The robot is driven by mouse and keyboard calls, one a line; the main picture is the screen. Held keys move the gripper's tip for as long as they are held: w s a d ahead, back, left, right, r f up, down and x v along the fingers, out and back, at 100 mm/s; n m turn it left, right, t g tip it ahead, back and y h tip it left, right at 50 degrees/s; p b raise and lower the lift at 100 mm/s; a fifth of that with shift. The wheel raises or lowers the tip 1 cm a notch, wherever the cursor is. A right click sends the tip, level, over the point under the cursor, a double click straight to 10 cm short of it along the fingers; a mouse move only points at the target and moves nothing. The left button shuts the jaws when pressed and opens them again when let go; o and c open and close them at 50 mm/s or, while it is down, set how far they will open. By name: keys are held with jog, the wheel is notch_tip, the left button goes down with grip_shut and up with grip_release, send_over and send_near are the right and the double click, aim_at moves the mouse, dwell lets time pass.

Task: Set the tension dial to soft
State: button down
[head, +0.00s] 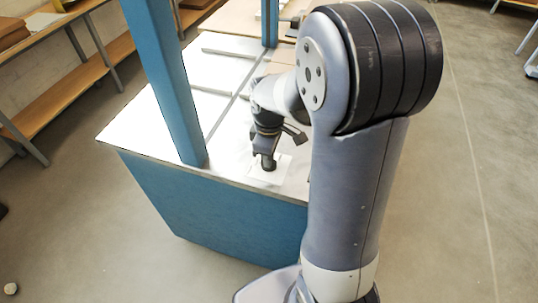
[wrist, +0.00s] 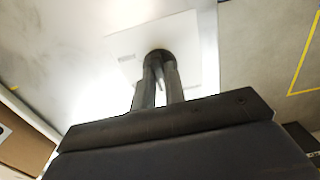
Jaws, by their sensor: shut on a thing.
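The tension dial (wrist: 158,55) is a small dark round knob on a pale square plate (wrist: 188,38), which lies on the white top of the blue laminator (head: 215,219). In the wrist view, my gripper (wrist: 158,68) reaches down to the dial with its two fingers close together and shut on it. In the head view, my gripper (head: 268,163) points down at the plate (head: 279,172) near the front corner of the top. There the fingers mostly hide the dial. Any marks for soft or other settings are too washed out to read.
A blue upright post (head: 168,80) stands on the laminator's top left of my gripper, and another post (head: 270,22) stands farther back. Wooden shelves (head: 70,72) line the left wall. The grey floor (head: 110,230) is clear in front and at right.

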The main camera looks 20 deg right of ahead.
jog(key=c, duration=1.5)
grip_release()
jog(key=shift+o, duration=0.2)
notch_tip(320, 180, up, 11)
jog(key=shift+f, duration=0.2)
notch_tip(320, 180, down, 11)
jog(key=shift+r, duration=0.2)
